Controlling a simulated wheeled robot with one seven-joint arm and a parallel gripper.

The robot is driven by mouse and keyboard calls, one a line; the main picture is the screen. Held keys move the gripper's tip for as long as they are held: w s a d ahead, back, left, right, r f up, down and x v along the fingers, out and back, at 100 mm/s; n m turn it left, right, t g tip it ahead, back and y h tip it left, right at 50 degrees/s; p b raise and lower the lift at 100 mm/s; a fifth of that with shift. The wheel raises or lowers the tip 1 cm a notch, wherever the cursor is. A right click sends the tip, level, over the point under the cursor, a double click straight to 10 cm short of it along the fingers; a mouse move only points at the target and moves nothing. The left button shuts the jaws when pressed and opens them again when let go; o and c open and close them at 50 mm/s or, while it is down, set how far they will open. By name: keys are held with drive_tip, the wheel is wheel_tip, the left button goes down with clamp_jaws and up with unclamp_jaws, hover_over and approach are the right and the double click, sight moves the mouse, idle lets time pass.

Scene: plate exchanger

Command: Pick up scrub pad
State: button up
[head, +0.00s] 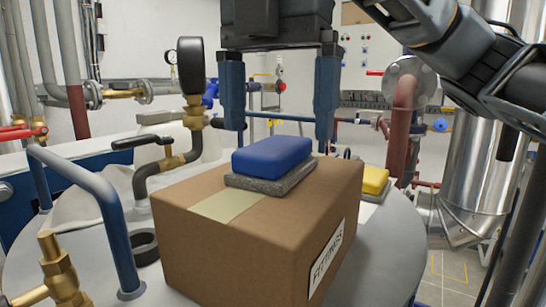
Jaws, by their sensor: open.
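A scrub pad (271,157), blue on top with a grey layer beneath, lies flat on top of a cardboard box (235,240) labelled FITTINGS. My gripper (279,138) points down with its two blue-grey fingers spread wide and nothing between them. In the picture the fingertips are just above and beyond the pad, one towards each side of it. I cannot tell the exact depth or height gap. A second, yellow pad (374,181) with a grey underside is partly hidden behind the box at right.
The box stands on a rounded grey surface (375,255). A blue rail (105,205), a brass valve (60,275), a black ring (145,246) and a gauge with pipework (191,75) crowd the left. A red-brown pipe (403,125) and a shiny cylinder (480,170) stand at right.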

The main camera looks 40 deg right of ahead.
sight(275, 143)
drive_tip(key=shift+s+a+f, duration=0.1)
drive_tip(key=shift+f, duration=1.8)
drive_tip(key=shift+c, duration=0.3)
drive_tip(key=c, duration=1.1)
drive_tip(key=shift+r, duration=0.15)
drive_tip(key=shift+r, duration=0.55)
wheel_tip(275, 143, up, 2)
drive_tip(key=shift+r, duration=0.25)
drive_tip(key=s+d+r, duration=0.4)
drive_tip(key=d+r, duration=0.3)
drive_tip(key=d, duration=0.3)
drive_tip(key=shift+s+d, duration=0.3)
drive_tip(key=shift+d, duration=0.1)
